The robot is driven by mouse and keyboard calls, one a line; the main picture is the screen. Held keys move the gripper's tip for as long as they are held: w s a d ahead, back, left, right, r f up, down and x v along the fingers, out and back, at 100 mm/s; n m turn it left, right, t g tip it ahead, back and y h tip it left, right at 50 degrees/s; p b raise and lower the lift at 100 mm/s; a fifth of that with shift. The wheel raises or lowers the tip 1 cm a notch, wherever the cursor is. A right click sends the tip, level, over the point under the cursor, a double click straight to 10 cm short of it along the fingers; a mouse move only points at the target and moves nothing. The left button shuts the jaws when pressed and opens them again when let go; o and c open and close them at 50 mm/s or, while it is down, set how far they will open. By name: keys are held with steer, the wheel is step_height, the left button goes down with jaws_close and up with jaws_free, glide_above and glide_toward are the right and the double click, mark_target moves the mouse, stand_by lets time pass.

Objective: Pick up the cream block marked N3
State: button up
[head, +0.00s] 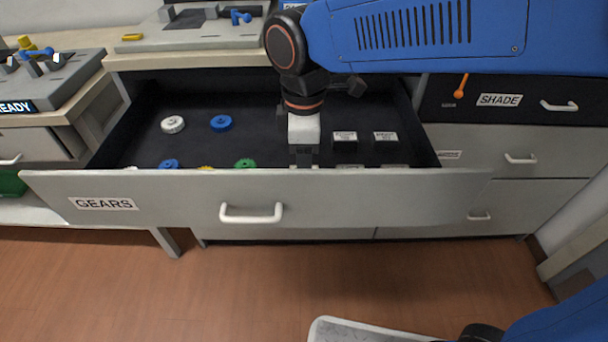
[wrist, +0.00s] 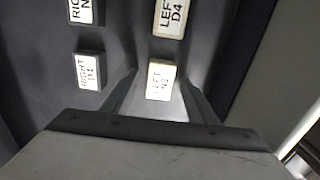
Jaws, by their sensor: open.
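The cream block (wrist: 160,81) lies in the open drawer. Its label seems to read LEFT N3, though the print is faint. In the wrist view my gripper (wrist: 161,100) is open, with one finger on each side of this block; I cannot tell whether either touches it. In the head view my gripper (head: 303,156) points down into the right half of the GEARS drawer.
Around it are a LEFT D4 block (wrist: 168,17), a dark-sided RIGHT block (wrist: 88,71) and another RIGHT block (wrist: 86,10). The drawer front (head: 330,196) stands near my gripper. White (head: 172,124), blue (head: 221,123) and green (head: 245,163) gears lie left.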

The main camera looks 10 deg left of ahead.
steer(key=shift+c, duration=0.7)
steer(key=c, duration=1)
